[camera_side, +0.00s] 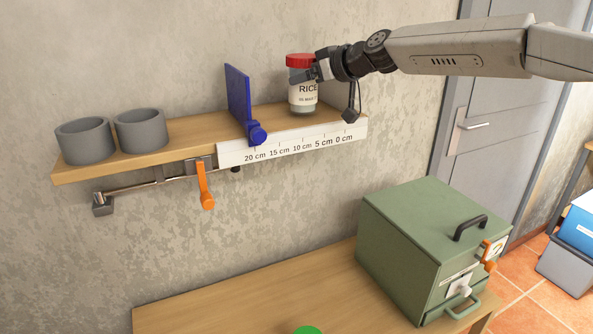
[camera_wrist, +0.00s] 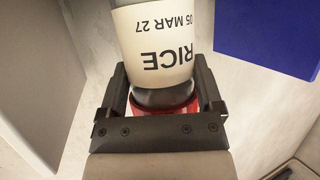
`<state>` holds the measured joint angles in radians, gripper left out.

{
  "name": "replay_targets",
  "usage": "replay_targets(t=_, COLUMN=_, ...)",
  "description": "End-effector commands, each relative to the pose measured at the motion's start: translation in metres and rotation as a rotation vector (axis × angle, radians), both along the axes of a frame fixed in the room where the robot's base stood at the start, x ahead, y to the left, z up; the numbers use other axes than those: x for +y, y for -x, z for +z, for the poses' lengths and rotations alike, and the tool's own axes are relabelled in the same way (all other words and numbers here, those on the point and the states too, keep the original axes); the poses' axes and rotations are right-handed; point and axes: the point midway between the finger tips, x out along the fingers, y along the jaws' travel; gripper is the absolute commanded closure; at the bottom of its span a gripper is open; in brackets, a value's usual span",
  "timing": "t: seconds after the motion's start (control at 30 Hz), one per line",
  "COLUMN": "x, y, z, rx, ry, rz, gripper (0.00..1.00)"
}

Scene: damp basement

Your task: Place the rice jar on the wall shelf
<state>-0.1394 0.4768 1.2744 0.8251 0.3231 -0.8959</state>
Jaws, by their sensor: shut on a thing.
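In the wrist view the jar (camera_wrist: 152,45) appears upside down between the fingers of my gripper (camera_wrist: 163,88), with the red lid partly hidden behind the gripper body.
A blue divider (camera_side: 239,100) stands left of the jar. Two grey cups (camera_side: 140,130) occupy the shelf's left end. A centimetre scale (camera_side: 290,142) runs along the front edge. An orange lever (camera_side: 205,185) hangs below. A green box (camera_side: 420,235) sits on the lower table.

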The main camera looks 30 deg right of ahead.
Motion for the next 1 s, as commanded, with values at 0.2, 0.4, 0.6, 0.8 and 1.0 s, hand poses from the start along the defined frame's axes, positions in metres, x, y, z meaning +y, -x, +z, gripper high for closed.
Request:
replay_targets(t=0.2, x=-0.0006, y=0.0000, z=-0.0040, rx=-0.004, ry=-0.001, rz=-0.004, gripper=1.00)
replay_targets(t=0.4, x=-0.0005, y=0.0000, z=-0.0042, rx=-0.004, ry=-0.001, rz=-0.003, gripper=1.00)
replay_targets(t=0.6, x=-0.0004, y=0.0001, z=-0.0089, rx=0.000, ry=0.001, rz=-0.002, gripper=0.03)
replay_targets(t=0.8, x=-0.0004, y=0.0001, z=-0.0087, rx=0.000, ry=0.001, rz=-0.002, gripper=0.00)
replay_targets(t=1.0, x=-0.0004, y=0.0001, z=-0.0068, rx=-0.001, ry=-0.001, rz=-0.002, gripper=0.00)
